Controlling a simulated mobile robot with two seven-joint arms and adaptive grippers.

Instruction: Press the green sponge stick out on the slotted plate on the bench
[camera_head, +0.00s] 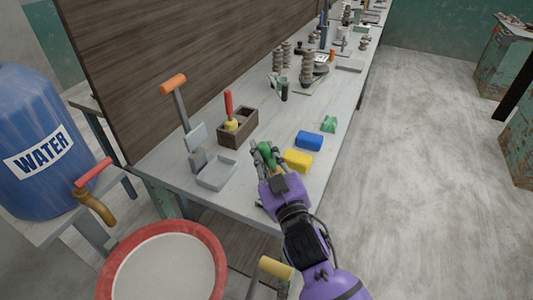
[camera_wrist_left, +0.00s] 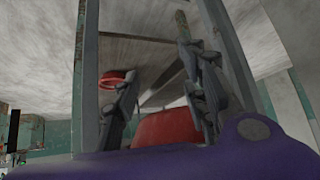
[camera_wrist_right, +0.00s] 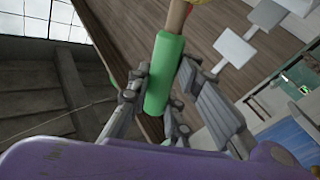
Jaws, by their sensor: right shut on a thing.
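My right gripper (camera_head: 265,160) is shut on the green handle, above the bench's near part. The sponge end is mostly hidden or out of frame. A grey tray (camera_head: 217,185) with an upright plate (camera_head: 195,138) and an orange-handled lever stands left of the gripper; its slots are too small to tell. My left gripper (camera_wrist_left: 160,75) is open, with nothing visibly held.
A dark wooden box (camera_head: 240,137) holds a red-handled stick behind the tray. Yellow (camera_head: 298,162), blue (camera_head: 309,140) and green (camera_head: 329,124) blocks lie right of the gripper. A blue water barrel (camera_head: 45,140) and red-rimmed bucket (camera_head: 190,230) stand at left.

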